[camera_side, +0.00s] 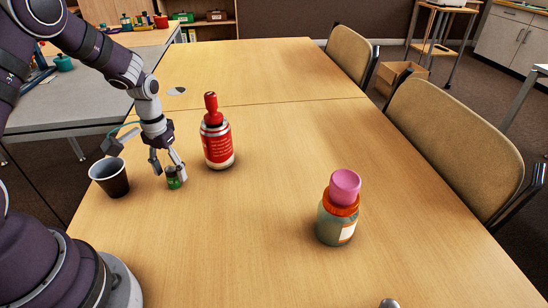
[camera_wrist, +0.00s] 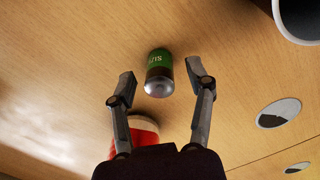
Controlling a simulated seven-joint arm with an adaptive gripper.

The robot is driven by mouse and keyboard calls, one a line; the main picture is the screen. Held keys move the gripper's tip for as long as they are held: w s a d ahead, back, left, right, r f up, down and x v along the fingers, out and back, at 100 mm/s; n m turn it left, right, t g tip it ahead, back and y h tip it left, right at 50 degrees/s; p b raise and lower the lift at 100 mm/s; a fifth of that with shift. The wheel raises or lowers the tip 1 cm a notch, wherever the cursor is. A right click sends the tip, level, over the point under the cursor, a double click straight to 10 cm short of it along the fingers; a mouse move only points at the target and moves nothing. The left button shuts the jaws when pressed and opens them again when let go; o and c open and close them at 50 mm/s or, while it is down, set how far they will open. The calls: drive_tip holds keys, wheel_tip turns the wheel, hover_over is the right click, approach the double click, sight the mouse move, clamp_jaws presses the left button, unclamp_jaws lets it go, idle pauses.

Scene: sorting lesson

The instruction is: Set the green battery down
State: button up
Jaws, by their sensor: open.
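The green battery (camera_side: 173,183) stands on the wooden table (camera_side: 270,130), between the cup and the red bottle. It has a green label and a silver end, and it also shows in the wrist view (camera_wrist: 159,68). My gripper (camera_side: 168,170) is open around the battery, low over the table. In the wrist view the open fingers (camera_wrist: 160,88) lie on either side of the battery, with a gap on each side.
A dark paper cup (camera_side: 112,181) stands just left of the battery. A red bottle (camera_side: 217,145) stands behind it to the right. A green-grey bottle with a pink cap (camera_side: 338,215) stands farther right. The table's middle is clear. Chairs (camera_side: 452,145) line the right edge.

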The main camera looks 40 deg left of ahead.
sight(169, 169)
wheel_tip(169, 169, up, 12)
drive_tip(key=s+d+r+m+t, duration=0.3)
drive_tip(key=s+d+r+t, duration=0.2)
drive_tip(key=s+d, duration=0.4)
drive_tip(key=shift+d+r+m+t, duration=0.3)
drive_tip(key=shift+d+r, duration=0.55)
drive_tip(key=shift+d, duration=0.3)
